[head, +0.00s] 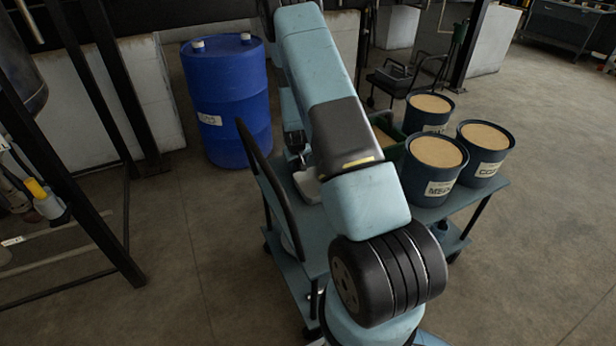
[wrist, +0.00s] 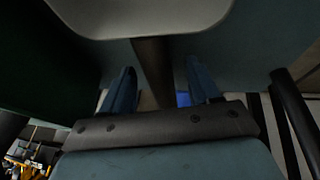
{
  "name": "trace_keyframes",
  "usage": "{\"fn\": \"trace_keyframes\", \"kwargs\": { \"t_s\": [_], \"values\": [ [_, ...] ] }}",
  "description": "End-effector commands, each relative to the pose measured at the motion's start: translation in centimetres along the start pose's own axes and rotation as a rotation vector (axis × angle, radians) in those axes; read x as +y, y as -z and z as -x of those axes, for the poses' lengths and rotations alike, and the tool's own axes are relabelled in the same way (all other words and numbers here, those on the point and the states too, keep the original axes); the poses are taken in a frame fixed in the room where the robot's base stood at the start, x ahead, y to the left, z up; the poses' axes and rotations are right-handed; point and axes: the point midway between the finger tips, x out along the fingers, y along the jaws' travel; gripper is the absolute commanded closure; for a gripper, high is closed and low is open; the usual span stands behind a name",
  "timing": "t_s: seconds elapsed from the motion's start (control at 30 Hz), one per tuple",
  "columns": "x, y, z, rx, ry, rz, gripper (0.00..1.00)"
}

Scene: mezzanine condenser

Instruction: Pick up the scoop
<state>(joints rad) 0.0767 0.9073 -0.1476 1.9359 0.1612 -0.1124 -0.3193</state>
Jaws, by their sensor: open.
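The scoop shows in the wrist view as a pale grey bowl (wrist: 140,14) at the top, with a dark handle (wrist: 152,72) running down from it. My gripper (wrist: 160,66) is open, with one blue finger on each side of the handle. I see gaps between the fingers and the handle; whether either one touches it I cannot tell. In the head view the pale scoop (head: 308,187) lies on the cart top (head: 318,236), partly hidden by my arm.
Several dark buckets of tan material, including the nearest one (head: 432,172), stand at the cart's right. A green crate (head: 394,150) is partly behind my arm. The cart's black push handle (head: 268,185) rises at the left. A blue drum (head: 228,100) stands behind.

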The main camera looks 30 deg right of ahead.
Motion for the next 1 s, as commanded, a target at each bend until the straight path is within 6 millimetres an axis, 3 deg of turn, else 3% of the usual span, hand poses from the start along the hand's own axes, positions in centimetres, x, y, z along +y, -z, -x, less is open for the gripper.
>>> {"fn": "trace_keyframes", "kwargs": {
  "t_s": [0.2,0.47,1.0],
  "values": [
    [0.0,0.0,-1.6,0.0,0.0,-0.001,0.39],
    [0.0,0.1,-1.6,0.001,0.0,-0.001,0.4],
    [0.0,0.1,-1.6,0.001,0.0,-0.001,0.92]
  ]
}}
